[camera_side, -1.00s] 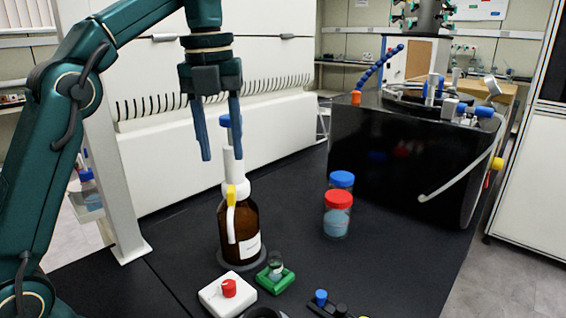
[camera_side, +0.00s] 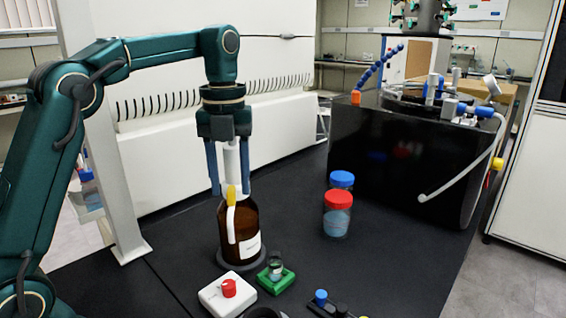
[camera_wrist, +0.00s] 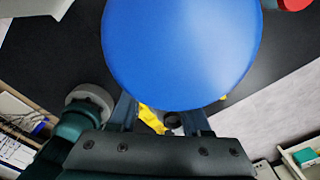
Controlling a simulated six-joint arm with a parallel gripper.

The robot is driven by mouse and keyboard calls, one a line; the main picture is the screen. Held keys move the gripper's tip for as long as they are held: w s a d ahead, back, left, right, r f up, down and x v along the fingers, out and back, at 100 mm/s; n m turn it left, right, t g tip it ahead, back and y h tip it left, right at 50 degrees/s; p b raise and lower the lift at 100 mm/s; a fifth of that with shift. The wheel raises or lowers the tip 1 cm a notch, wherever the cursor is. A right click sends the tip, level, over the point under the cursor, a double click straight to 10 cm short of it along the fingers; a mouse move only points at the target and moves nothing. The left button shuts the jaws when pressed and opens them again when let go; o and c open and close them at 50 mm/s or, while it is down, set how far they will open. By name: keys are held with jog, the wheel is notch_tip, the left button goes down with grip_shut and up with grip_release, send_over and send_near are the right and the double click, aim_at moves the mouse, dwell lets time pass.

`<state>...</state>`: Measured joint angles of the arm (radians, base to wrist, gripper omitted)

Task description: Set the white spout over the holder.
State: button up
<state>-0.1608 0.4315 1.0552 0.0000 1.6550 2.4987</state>
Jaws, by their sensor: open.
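The brown bottle (camera_side: 240,235) carries a white dispenser (camera_side: 231,158) with a yellow-topped white spout (camera_side: 231,226) hanging down its front. The green holder (camera_side: 282,284), with a small glass vial (camera_side: 276,268) in it, sits just in front and to the right of the bottle. My gripper (camera_side: 230,190) points down, open, with its fingers on either side of the white dispenser; I cannot tell whether they touch it. The dispenser's blue top (camera_wrist: 182,50) fills much of the wrist view and hides the fingertips. It is hidden in the side view.
A white block with a red cap (camera_side: 229,288) sits left of the holder. Red-capped (camera_side: 338,198) and blue-capped (camera_side: 342,179) jars stand to the right. A small dark rack (camera_side: 338,310) lies at the front. Black table is clear between bottle and jars.

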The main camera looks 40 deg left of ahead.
jog(key=shift+f, duration=0.35)
grip_shut()
dwell(1.3)
